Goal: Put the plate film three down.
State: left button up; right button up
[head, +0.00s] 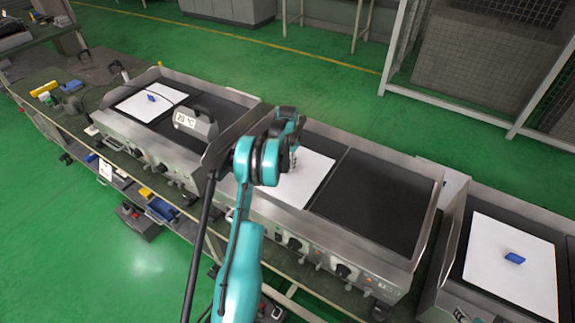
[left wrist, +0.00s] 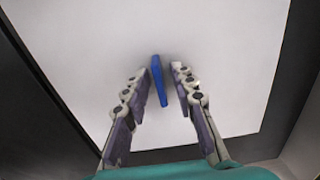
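A white plate film (head: 316,182) lies on the left half of the middle heating unit, partly hidden behind my left arm and gripper in the head view. The film (left wrist: 225,60) fills most of the left wrist view, with an upright blue grip (left wrist: 158,80) on it. My left gripper (left wrist: 160,72) is open, with one finger on each side of the blue grip. In the head view my left gripper (head: 293,150) hides the grip. My right gripper is not in view.
Another white film (head: 135,108) with a blue grip lies on the left heating unit, and one (head: 490,275) on the right unit. The middle unit's dark right plate (head: 375,200) is bare.

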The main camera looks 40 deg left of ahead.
aim_at(288, 164)
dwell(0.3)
pick_arm(q)
jog(key=shift+r, duration=0.4)
notch_tip(288, 164, up, 12)
jog(key=f+p, duration=0.1)
jog(key=p, duration=0.2)
jog(key=s+d+r+t, duration=0.1)
jog(key=s+d+r, duration=0.3)
jog(key=d+r, duration=0.45)
jog(key=s+d+r+t, duration=0.2)
jog(key=s+d+r, duration=0.1)
jog(key=d+r, duration=0.6)
jog(key=s+d+f+t, duration=0.2)
jog(key=s+d, duration=0.6)
jog(key=s, duration=0.2)
jog(key=s+d+f+m+t, duration=0.1)
jog(key=s+d+f+t, duration=0.1)
jog(key=s+d, duration=0.7)
jog(key=shift+s, duration=1.15)
